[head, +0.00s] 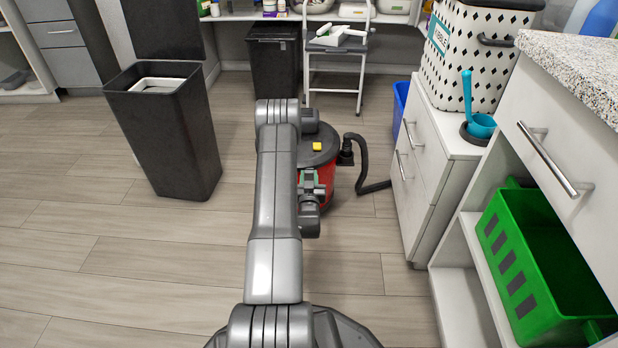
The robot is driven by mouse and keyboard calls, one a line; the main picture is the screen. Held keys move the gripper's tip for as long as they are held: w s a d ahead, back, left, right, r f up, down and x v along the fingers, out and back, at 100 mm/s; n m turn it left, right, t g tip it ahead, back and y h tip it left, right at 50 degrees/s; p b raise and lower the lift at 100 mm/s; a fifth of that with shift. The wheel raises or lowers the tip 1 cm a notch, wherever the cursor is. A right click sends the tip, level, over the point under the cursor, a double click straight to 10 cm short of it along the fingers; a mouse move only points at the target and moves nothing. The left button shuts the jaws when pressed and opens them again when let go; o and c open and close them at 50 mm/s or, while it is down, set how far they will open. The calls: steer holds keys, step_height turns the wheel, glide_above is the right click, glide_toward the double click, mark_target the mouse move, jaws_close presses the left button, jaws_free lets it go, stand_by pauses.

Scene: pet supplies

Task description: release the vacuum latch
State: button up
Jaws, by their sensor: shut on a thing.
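The vacuum (329,188) stands on the floor ahead, with a red drum, a dark grey lid and a black hose curving out to its right. A small yellow piece (317,146) sits on top of the lid. My gripper (312,182) is at the near side of the vacuum, around the height of the lid's rim, shut on the vacuum latch. The latch itself is mostly hidden behind my gripper and wrist. My arm also covers the vacuum's left side.
A dark open bin (172,140) stands at the left. White drawers (418,165) and a counter with a green crate (535,280) line the right side. A step stool (337,65) and black bin (273,65) stand behind. The floor at left front is clear.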

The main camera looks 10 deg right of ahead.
mark_target(309, 174)
steer(key=shift+s+a+f+t+h, duration=0.1)
steer(key=shift+s+f+t+h, duration=0.1)
steer(key=shift+s+f+t, duration=0.35)
steer(key=shift+s+f+t+h, duration=0.15)
steer(key=shift+f+t+h, duration=0.05)
steer(key=shift+t, duration=0.55)
steer(key=shift+s+a+f+t+p, duration=0.1)
steer(key=shift+s+f+t+p, duration=0.1)
steer(key=shift+t, duration=0.35)
steer(key=shift+s+f+t+p, duration=0.1)
steer(key=shift+f+t+p, duration=0.1)
steer(key=shift+t, duration=0.35)
steer(key=shift+s+t+h+p, duration=0.1)
steer(key=shift+t+h+p, duration=0.2)
steer(key=shift+p, duration=0.35)
steer(key=p, duration=0.2)
steer(key=t+p, duration=0.1)
steer(key=p, duration=0.1)
steer(key=shift+s+f, duration=0.15)
steer(key=shift+f, duration=0.1)
steer(key=shift+f+t+p, duration=0.45)
steer(key=shift+t+p, duration=0.05)
steer(key=shift+p, duration=0.95)
steer(key=o, duration=0.7)
steer(key=shift+a+f, duration=0.1)
steer(key=shift+f, duration=0.05)
